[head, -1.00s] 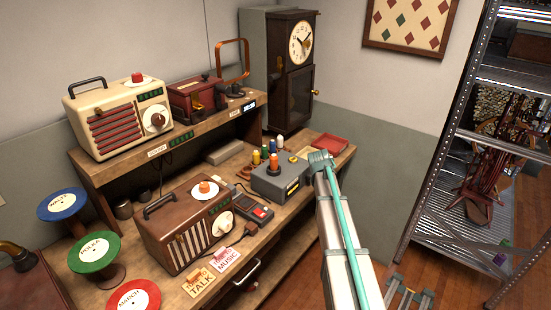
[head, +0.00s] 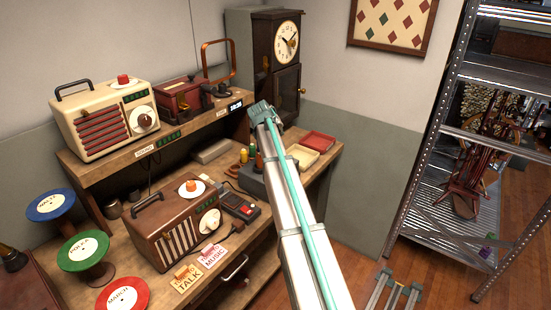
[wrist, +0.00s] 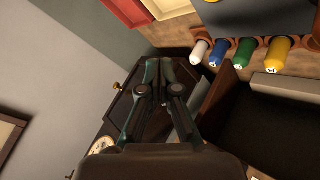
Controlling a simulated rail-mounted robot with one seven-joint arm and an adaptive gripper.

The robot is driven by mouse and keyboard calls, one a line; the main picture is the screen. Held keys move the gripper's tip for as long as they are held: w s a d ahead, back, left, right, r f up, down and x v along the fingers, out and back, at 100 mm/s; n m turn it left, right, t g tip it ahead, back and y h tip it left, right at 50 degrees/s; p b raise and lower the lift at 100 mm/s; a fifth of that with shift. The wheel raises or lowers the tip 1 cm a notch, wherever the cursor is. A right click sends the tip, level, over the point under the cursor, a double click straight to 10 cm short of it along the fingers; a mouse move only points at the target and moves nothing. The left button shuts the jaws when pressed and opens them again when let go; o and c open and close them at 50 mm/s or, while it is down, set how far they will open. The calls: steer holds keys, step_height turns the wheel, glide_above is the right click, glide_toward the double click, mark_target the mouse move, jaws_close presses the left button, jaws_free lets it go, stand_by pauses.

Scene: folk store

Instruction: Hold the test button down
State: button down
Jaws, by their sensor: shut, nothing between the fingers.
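A grey box (head: 252,181) stands on the right part of the bench, partly hidden by my arm. Small coloured pieces show by it, among them a green one (head: 252,151) and a yellow one (head: 244,156). I cannot make out a button marked test. My gripper (head: 258,106) is raised above the back right of the bench, in front of the clock's lower part, touching nothing I can see. In the wrist view its fingers (wrist: 166,85) are together and empty, with white, blue (wrist: 219,50), green and yellow capped pieces beyond.
A brown radio (head: 172,228) and a black-and-red handset (head: 240,207) stand on the bench. A cream radio (head: 103,120) and red box (head: 185,98) are on the raised shelf. The tall clock (head: 275,65) stands behind; a red tray (head: 318,141) lies right.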

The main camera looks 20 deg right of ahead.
steer(key=shift+f, duration=0.1)
steer(key=shift+f+b, duration=1.8)
steer(key=shift+f, duration=2.55)
steer(key=shift+f+b, duration=0.3)
steer(key=shift+f, duration=0.15)
steer(key=shift+f+b, duration=0.35)
steer(key=shift+f, duration=0.2)
steer(key=shift+r, duration=0.15)
stand_by(0.8)
steer(key=shift+r+p, duration=0.35)
steer(key=shift+r, duration=0.5)
steer(key=shift+r+p, duration=0.9)
steer(key=shift+r, duration=1.6)
